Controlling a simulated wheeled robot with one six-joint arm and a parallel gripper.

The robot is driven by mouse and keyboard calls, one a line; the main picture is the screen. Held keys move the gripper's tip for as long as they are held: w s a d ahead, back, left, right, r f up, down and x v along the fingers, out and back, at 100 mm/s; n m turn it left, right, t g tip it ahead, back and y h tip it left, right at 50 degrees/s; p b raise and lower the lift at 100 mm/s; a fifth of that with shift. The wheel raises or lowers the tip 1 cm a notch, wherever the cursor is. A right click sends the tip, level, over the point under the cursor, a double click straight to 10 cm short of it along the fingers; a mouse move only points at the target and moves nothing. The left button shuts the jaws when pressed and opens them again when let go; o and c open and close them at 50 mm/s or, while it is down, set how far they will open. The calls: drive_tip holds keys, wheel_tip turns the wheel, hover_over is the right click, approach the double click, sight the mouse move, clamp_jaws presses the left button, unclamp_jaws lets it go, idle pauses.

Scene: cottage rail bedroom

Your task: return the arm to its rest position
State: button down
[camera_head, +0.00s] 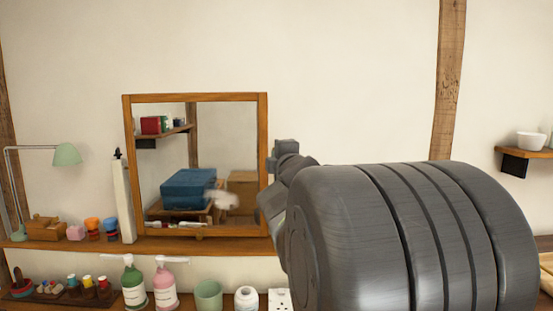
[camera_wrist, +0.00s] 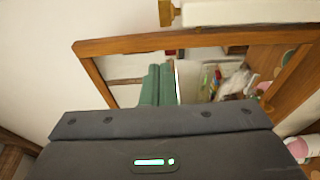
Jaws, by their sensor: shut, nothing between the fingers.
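My arm (camera_head: 400,235) fills the lower right of the head view as a large grey ribbed cylinder. Smaller dark grey parts of it reach up in front of the mirror's right edge. The arm hides most of its far end there.
The mirror (camera_head: 195,97) stands on a wooden shelf (camera_head: 75,246) with a green lamp (camera_head: 66,154) and small cups. Below are a green bottle (camera_head: 133,285), a pink bottle (camera_head: 164,287) and a green cup (camera_head: 208,295). A white bowl (camera_head: 530,141) sits on a right-hand shelf. The upper wall is clear.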

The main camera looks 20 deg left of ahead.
drive_tip(key=shift+s+d+f+b, duration=0.15)
drive_tip(key=shift+s+d, duration=0.1)
drive_tip(key=shift+s, duration=0.65)
drive_tip(key=shift+s+d+r+b, duration=0.15)
drive_tip(key=shift+s+d, duration=0.1)
drive_tip(key=shift+s, duration=0.65)
drive_tip(key=shift+w, duration=0.15)
